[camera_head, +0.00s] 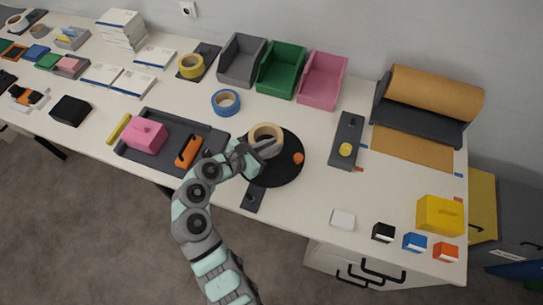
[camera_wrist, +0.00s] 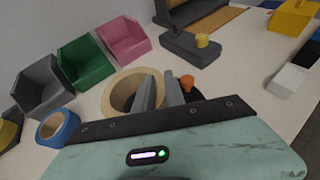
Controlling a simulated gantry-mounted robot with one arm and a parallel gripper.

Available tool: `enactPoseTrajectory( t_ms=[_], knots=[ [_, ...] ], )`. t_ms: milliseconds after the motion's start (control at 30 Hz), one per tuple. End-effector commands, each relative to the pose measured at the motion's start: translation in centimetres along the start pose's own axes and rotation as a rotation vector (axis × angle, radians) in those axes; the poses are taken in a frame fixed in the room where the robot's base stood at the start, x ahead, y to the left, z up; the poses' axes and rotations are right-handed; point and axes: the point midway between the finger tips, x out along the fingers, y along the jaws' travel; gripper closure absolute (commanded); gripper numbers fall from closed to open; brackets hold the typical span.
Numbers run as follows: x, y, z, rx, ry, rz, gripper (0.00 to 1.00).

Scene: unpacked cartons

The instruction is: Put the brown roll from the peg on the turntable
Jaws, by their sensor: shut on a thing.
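The tan-brown roll (camera_head: 253,134) is at the back left part of the round black turntable (camera_head: 280,174). My gripper (camera_head: 266,145) is shut on the roll's wall, with one finger inside the ring and one outside. In the wrist view the roll (camera_wrist: 109,96) is left of the fingers (camera_wrist: 160,92). I cannot tell whether its underside touches the turntable. An orange knob (camera_head: 298,158) stands on the turntable's right side. My gripper and the roll hide part of the disc. I cannot make out which thing is the peg.
A blue tape roll (camera_head: 225,102) lies behind and left of the turntable. A dark tray (camera_head: 209,136) with a pink block and orange tool is to the left. A dark base (camera_head: 345,128) with a yellow knob is to the right. Grey, green and pink bins stand behind.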

Motion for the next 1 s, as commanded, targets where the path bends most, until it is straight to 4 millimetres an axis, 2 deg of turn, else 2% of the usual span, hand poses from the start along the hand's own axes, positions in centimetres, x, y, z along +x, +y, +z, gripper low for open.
enactPoseTrajectory(
  t_ms=[33,267,500,867,900,1000],
  knots=[
    [0.4,-0.1,-0.8,-0.001,0.0,-0.003,1.0],
    [1.0,0.0,-2.1,0.002,-0.002,-0.001,1.0],
    [2.3,-0.1,-5.1,0.0,-0.001,-0.002,1.0],
    [2.3,0.0,-5.2,0.002,-0.002,0.0,1.0],
    [2.3,0.0,-5.3,0.003,-0.001,0.0,0.83],
    [2.3,0.0,-5.3,0.003,-0.001,0.0,0.75]
  ],
)
